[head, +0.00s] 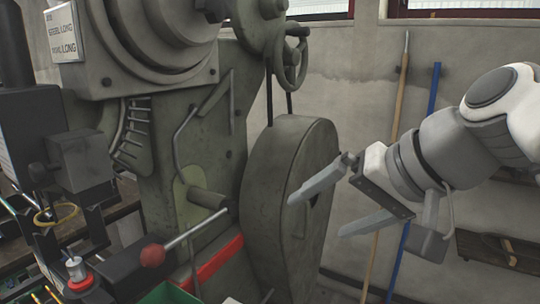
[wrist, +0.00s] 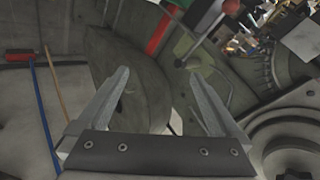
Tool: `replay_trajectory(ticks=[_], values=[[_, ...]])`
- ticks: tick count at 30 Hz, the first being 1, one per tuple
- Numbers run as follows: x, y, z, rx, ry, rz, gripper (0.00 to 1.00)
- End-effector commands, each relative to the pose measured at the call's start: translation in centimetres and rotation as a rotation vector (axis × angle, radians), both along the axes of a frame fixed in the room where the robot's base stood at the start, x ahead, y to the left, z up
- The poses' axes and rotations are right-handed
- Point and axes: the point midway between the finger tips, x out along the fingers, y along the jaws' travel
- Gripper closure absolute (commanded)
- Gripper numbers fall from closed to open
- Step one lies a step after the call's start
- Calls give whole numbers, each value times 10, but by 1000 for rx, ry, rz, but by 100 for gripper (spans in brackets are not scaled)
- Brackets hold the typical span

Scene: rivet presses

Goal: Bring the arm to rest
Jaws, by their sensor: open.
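My gripper (head: 325,205) is open and empty in the head view. It is in the air at the right, in front of the large round grey-green wheel housing of the press (head: 287,205), with its fingers pointing left. In the wrist view both fingers of my gripper (wrist: 162,95) are spread wide with nothing between them. The wheel housing (wrist: 128,75) lies beyond the fingers there. I cannot tell the exact gap between the fingers and the housing.
A red-knobbed lever (head: 152,255) sticks out from the press at lower left. A yellow ring (head: 56,215) shows at the far left. A wooden pole (head: 397,110) and a blue pole (head: 432,105) lean on the wall behind my arm. A low wooden shelf (head: 470,247) is at lower right.

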Motion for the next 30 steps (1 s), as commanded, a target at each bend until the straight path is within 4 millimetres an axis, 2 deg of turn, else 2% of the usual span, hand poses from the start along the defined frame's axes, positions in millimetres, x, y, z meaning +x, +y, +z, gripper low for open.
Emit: replay_trajectory(ticks=[1, 3, 6, 11, 12, 13, 30], values=[[-11, -5, -26, -79, 19, -2, 0], [-25, -14, -57, -192, 39, -4, 0], [-43, -30, -97, -353, 55, 4, 0], [-70, -57, -149, -603, 57, 36, 0], [-72, -61, -144, -638, 53, 40, 0], [-70, -61, -128, -629, 52, 38, 0], [-70, -60, 2, -622, 56, 38, 0]])
